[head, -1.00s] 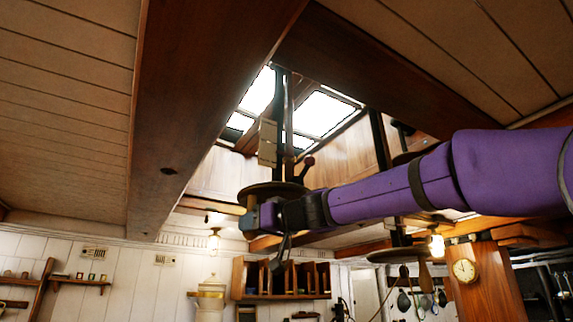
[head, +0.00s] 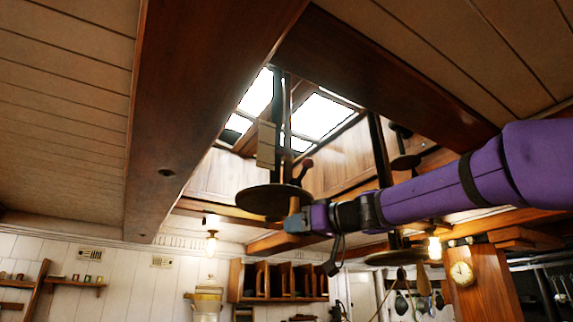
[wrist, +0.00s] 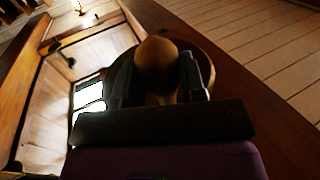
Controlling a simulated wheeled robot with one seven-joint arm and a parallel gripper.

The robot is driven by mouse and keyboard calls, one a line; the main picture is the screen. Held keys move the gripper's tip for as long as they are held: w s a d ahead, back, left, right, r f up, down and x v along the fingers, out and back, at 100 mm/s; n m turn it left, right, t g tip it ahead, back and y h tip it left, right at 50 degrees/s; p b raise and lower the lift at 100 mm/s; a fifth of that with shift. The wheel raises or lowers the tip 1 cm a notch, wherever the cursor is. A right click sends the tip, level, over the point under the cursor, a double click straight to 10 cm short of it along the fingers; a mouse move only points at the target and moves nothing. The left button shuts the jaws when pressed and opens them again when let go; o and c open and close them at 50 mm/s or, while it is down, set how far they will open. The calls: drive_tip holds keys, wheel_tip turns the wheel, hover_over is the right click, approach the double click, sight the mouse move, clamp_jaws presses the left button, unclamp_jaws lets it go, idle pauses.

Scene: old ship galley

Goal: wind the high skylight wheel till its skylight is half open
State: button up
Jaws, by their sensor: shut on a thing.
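The high wheel (head: 265,200) is a dark flat disc on a vertical shaft (head: 287,110) below the skylight. A wooden handle (head: 294,205) stands at its right rim. My gripper (head: 297,217) is shut on this handle. In the wrist view, the handle's round brown end (wrist: 157,65) sits between my two fingers (wrist: 158,85), with the wheel's disc (wrist: 208,62) partly hidden behind. The skylight (head: 320,117) shows bright panes in the ceiling opening. How far it is open I cannot tell. A pale plate (head: 267,145) hangs by the shaft, and a red-knobbed lever (head: 306,165) is near it.
A lower wheel (head: 385,258) with a hanging wooden handle (head: 423,278) is to the right, below my arm. Another small dark disc (head: 405,162) is above my arm. Heavy beams (head: 200,110) frame the opening. A lit lamp (head: 434,247) hangs at right.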

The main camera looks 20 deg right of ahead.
drive_tip(key=w+d, duration=0.6)
drive_tip(key=w, duration=0.3)
drive_tip(key=a+x, duration=0.1)
drive_tip(key=x, duration=1)
drive_tip(key=shift+s, duration=0.45)
drive_tip(key=shift+a, duration=0.1)
drive_tip(key=shift+s+a+f, duration=0.1)
drive_tip(key=shift+a+f, duration=0.05)
drive_tip(key=shift+a, duration=0.85)
drive_tip(key=shift+a+f, duration=0.2)
drive_tip(key=shift+a, duration=0.8)
drive_tip(key=o, duration=1.2)
drive_tip(key=shift+o, duration=0.2)
drive_tip(key=shift+r, duration=0.1)
